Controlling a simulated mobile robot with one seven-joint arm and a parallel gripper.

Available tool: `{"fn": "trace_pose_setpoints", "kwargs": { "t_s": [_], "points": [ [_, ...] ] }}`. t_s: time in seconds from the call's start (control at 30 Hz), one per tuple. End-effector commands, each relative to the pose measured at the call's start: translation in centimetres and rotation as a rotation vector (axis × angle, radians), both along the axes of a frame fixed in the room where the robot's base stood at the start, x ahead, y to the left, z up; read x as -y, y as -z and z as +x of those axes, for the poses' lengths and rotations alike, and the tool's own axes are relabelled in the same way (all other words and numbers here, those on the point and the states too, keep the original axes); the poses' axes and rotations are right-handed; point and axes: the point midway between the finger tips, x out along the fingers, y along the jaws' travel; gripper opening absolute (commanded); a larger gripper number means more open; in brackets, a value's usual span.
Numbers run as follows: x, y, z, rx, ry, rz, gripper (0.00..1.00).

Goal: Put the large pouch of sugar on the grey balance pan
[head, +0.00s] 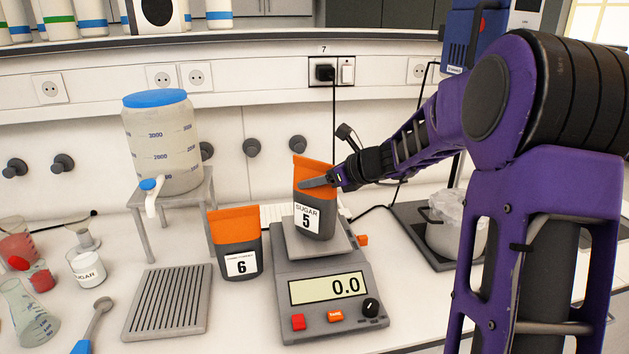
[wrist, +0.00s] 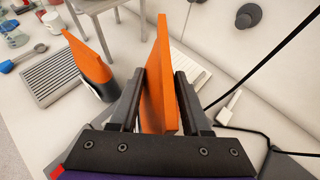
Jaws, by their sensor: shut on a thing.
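An orange and grey pouch labelled "SUGAR 5" (head: 314,214) is upright in the head view, over the grey balance pan (head: 338,246). I cannot tell whether its base touches the pan. My gripper (head: 306,184) comes from the right and is shut on the pouch's orange top. In the wrist view the orange top (wrist: 159,60) is between the two fingers of my gripper (wrist: 160,77). The balance (head: 285,276) shows 0.0 on its display (head: 327,288).
A similar pouch labelled 6 (head: 236,243) stands left of the balance. A slotted grey tray (head: 168,302), a raised plastic tank (head: 162,140) and glassware are further left. A pot on a hotplate (head: 430,255) stands to the right.

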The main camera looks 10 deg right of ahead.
Motion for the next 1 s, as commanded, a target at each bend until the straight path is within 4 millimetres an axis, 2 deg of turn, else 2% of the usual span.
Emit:
{"fn": "trace_pose_setpoints", "kwargs": {
  "t_s": [0.17, 0.2, 0.37, 0.73, 0.87, 1.0],
  "points": [
    [0.0, 0.2, 0.1, 0.004, 0.0, 0.0, 0.0],
    [0.0, 0.4, 0.0, 0.0, 0.0, 0.0, 0.49],
    [0.0, 0.3, 0.0, 0.0, 0.0, 0.0, 0.77],
    [0.0, -0.3, 0.0, 0.0, 0.0, 0.0, 0.77],
    [1.2, -1.0, -1.2, 0.002, 0.004, -0.002, 0.77],
    [2.9, -2.5, -3.3, 0.002, 0.005, -0.003, 0.77]
  ]
}}
